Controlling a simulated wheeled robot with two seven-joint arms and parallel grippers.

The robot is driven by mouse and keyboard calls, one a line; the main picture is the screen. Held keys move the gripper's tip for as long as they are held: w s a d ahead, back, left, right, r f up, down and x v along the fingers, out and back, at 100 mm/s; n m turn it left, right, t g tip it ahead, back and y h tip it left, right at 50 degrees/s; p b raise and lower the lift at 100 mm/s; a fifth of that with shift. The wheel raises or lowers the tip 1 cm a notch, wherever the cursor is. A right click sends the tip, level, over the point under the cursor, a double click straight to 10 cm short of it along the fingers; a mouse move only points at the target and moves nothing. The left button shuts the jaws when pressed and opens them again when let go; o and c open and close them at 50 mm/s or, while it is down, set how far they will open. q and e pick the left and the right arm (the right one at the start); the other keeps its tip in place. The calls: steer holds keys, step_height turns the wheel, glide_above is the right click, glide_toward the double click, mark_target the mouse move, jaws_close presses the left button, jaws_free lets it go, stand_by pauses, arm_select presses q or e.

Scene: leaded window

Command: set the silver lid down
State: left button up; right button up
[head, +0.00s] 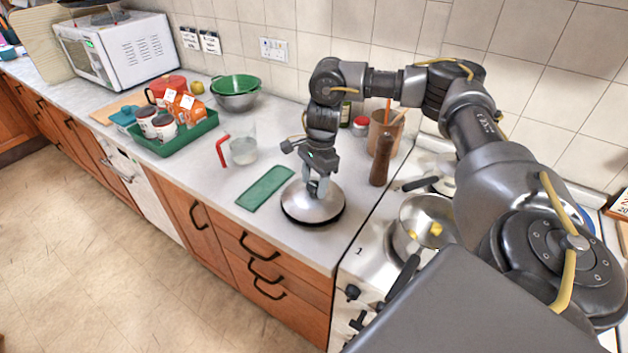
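The silver lid (301,205) is a shallow dome with a dark rim. It is at the right end of the worktop, near the front edge, beside a green mat (265,188). It looks level and at or very close to the worktop; I cannot tell whether its rim touches. My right gripper (319,190) points down at the lid's top centre, with its fingers around the knob, which they hide. It appears shut on the lid. My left gripper is not in view.
A pan (424,222) with yellow pieces stands on the cooker to the right. A brown pepper mill (382,160) stands behind the lid. A glass jug (242,150) with a red handle and a green tray (172,142) of jars are left. Bare worktop lies around the mat.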

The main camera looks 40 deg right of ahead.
step_height(320, 180, up, 12)
steer(key=d, duration=0.1)
steer(key=shift+d+r+p, duration=0.15)
steer(key=shift+d+p, duration=0.15)
steer(key=shift+d, duration=0.05)
stand_by(0.4)
stand_by(0.4)
